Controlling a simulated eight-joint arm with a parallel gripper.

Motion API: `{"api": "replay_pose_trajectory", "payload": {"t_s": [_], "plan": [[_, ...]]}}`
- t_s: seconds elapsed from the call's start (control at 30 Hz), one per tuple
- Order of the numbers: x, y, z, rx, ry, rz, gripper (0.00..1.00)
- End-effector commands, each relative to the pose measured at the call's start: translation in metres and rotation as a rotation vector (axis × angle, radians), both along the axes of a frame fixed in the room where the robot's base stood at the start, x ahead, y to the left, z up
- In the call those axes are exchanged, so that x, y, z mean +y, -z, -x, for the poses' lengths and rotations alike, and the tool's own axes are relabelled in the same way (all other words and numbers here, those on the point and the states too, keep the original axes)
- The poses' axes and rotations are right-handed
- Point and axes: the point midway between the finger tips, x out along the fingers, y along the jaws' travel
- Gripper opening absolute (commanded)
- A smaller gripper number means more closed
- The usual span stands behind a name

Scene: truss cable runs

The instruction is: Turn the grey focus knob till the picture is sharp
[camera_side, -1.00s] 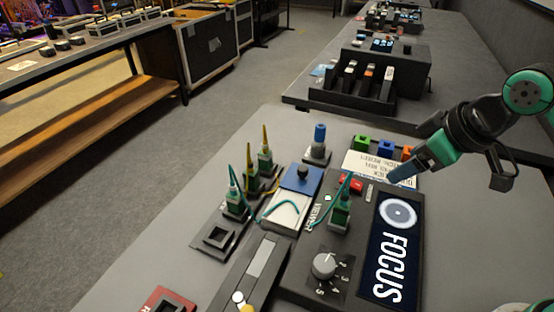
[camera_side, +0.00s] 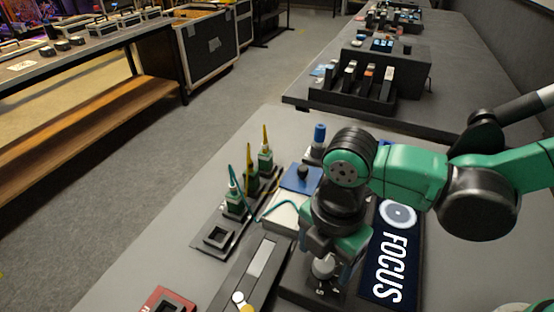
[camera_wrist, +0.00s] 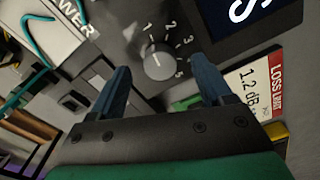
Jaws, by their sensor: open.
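The grey focus knob (camera_wrist: 159,60) sits on a dark panel with a numbered dial around it. Its white pointer line shows in the wrist view. In the side view the knob (camera_side: 322,267) is partly covered by my gripper. My gripper (camera_wrist: 162,82) is open and empty, its two blue fingers spread to either side below the knob in the wrist view. I cannot tell whether a finger touches it. The screen (camera_side: 392,252) beside the panel reads FOCUS and shows a pale ring; its edge (camera_wrist: 258,22) is also in the wrist view.
Green connectors with yellow tips (camera_side: 235,203) stand on a dark strip left of my arm. A blue-topped box (camera_side: 301,179) and a blue-capped post (camera_side: 318,138) are close to my arm. A LOSS LIMIT label (camera_wrist: 262,85) lies near the right finger.

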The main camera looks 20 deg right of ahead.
Motion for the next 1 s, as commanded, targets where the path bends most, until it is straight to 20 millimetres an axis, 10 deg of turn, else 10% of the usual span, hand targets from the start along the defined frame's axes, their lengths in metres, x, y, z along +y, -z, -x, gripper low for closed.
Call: {"api": "replay_pose_trajectory", "payload": {"t_s": [0.43, 0.7, 1.0], "plan": [[-0.0005, 0.0109, 0.0002, -0.001, 0.002, 0.000, 0.72], [-0.0005, 0.0107, 0.0002, -0.001, 0.002, 0.000, 0.00], [-0.0005, 0.0106, 0.0002, -0.001, 0.035, 0.000, 0.00]]}}
